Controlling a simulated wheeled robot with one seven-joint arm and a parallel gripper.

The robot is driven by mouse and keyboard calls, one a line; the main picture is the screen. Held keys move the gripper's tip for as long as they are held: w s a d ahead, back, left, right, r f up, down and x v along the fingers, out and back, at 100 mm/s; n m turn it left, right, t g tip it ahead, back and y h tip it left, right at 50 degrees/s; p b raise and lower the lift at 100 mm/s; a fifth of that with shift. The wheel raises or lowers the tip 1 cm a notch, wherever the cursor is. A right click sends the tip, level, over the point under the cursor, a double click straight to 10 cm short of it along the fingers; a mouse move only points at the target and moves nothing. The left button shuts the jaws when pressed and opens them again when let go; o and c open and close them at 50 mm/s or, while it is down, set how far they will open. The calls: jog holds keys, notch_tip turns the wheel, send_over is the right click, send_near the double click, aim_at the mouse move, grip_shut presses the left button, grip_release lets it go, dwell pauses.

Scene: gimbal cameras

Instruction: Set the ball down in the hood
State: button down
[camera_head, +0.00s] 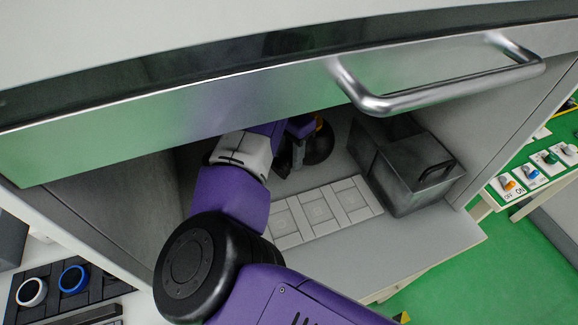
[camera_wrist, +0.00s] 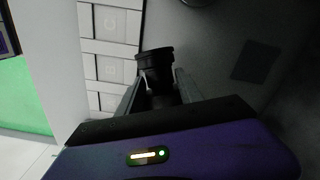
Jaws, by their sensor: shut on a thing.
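The hood (camera_head: 95,190) is a grey cabinet. Its front sash (camera_head: 240,95), with a metal bar handle, stands part-way up. My arm reaches in under the sash. My gripper (camera_head: 298,155) is inside, low near the back of the hood. In the wrist view my gripper (camera_wrist: 158,95) is shut on a black part with a rounded, rimmed end. In the head view a dark round thing, seemingly the ball (camera_head: 320,146), shows at the fingers. It also shows as the black part in the wrist view (camera_wrist: 155,60). Whether it touches the floor I cannot tell.
A pale tray with square places (camera_head: 320,212) lies on the hood floor in front of my gripper. A dark grey box with a handle (camera_head: 405,165) stands to the right. The floor at the front right is bare. A rack with ring-shaped items (camera_head: 70,285) is outside, at left.

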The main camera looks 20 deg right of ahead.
aim_at(289, 153)
jog(key=shift+f, duration=2.9)
jog(key=shift+f, duration=0.1)
jog(key=c, duration=0.8)
grip_release()
jog(key=shift+o, duration=0.2)
notch_tip(289, 153, up, 12)
jog(key=shift+r, duration=0.1)
